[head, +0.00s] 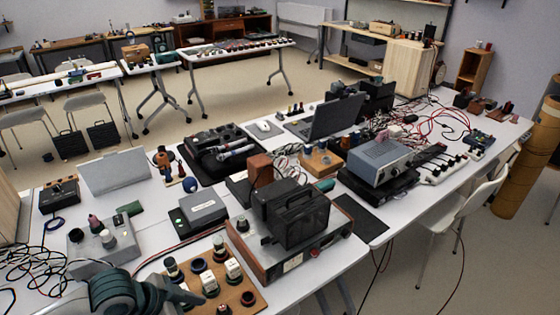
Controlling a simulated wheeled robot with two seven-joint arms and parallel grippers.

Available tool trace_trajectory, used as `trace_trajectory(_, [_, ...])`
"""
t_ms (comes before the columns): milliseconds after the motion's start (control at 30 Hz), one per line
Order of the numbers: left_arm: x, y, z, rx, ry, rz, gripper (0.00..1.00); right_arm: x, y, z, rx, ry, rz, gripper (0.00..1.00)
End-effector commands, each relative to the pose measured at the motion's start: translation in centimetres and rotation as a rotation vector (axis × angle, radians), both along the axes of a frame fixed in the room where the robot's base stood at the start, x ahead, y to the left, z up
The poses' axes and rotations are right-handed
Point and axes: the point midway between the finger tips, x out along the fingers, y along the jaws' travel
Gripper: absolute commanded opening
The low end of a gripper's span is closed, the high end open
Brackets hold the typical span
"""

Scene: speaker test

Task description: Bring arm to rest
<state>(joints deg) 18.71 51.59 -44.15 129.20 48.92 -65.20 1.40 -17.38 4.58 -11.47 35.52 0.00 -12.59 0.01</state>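My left arm (115,292) comes in at the bottom left edge, dark grey-green and rounded. Its gripper (183,296) points right, low over the near edge of the table, beside a wooden board with knobs (245,297). The fingers are small and dark, and I cannot tell whether they are apart or closed. I see nothing clearly held. My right arm and gripper are not in view.
The white table (330,268) is crowded with electronics. A black case (292,213) sits on a wood-sided unit (262,253). A grey box with knobs (102,240) and tangled black cables (30,272) lie left. A white chair (462,215) stands right.

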Motion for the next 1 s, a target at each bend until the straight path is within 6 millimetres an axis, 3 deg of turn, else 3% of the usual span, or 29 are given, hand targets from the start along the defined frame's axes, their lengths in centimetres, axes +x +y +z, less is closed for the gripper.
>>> trace_trajectory(433, [-2.2, -3.5, -1.7, -0.032, -0.023, 0.049, 0.47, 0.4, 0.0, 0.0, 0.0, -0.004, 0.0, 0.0])
trace_trajectory(633, [-4.4, -4.8, -3.1, -0.046, -0.022, 0.157, 0.47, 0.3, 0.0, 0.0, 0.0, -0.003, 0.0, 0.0])
trace_trajectory(767, [-6.4, -4.5, -4.2, -0.037, -0.004, 0.271, 0.47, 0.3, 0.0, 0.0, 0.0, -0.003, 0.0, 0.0])
trace_trajectory(1000, [-11.1, -1.5, -6.7, 0.027, 0.069, 0.511, 0.47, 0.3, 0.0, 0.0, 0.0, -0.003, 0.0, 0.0])
